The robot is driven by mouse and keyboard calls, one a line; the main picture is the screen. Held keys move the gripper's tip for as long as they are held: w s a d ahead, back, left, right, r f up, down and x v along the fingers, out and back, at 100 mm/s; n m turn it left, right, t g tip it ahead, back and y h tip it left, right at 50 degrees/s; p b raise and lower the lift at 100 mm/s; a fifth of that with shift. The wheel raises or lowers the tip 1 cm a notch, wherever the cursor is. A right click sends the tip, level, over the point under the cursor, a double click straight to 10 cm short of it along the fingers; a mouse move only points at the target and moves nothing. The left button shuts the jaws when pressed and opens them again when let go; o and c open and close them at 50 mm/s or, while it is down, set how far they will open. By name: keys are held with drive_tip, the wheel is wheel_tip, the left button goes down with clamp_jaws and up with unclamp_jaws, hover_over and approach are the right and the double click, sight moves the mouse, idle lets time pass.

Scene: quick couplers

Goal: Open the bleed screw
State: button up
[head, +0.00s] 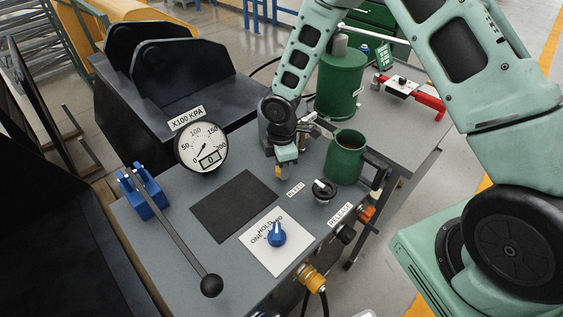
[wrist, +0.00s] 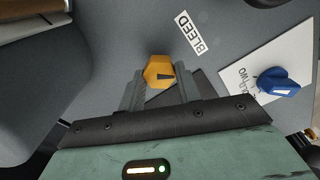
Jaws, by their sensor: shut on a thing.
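The bleed screw has a yellow-orange hexagonal head (wrist: 159,71) with a dark mark on it, and it shows between my fingertips in the wrist view. In the head view only a small yellow bit of it (head: 278,171) shows beside my fingers. My gripper (wrist: 159,80) is shut on the screw head, one finger on each side. In the head view my gripper (head: 283,170) points down at the grey bench top. The white BLEED label (wrist: 191,32) lies beside it, and also shows in the head view (head: 296,188).
A blue knob (head: 277,233) on a white plate and a black knob (head: 324,190) stand nearby. A green jug (head: 345,157) is close at right. A gauge (head: 202,149) stands at left. A long lever (head: 180,242) crosses the front left. A black mat (head: 235,206) lies flat.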

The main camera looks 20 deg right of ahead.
drive_tip(key=n+p, duration=0.1)
drive_tip(key=n, duration=0.3)
drive_tip(key=shift+r+n+p, duration=0.1)
drive_tip(key=shift+n+p, duration=0.2)
drive_tip(key=shift+p, duration=0.1)
drive_tip(key=shift+n+p, duration=0.7)
drive_tip(key=shift+n, duration=1.1)
drive_tip(key=o, duration=1)
drive_tip(key=shift+c, duration=0.2)
wheel_tip(320, 180, up, 17)
drive_tip(key=shift+r+b, duration=0.15)
drive_tip(key=shift+b, duration=0.15)
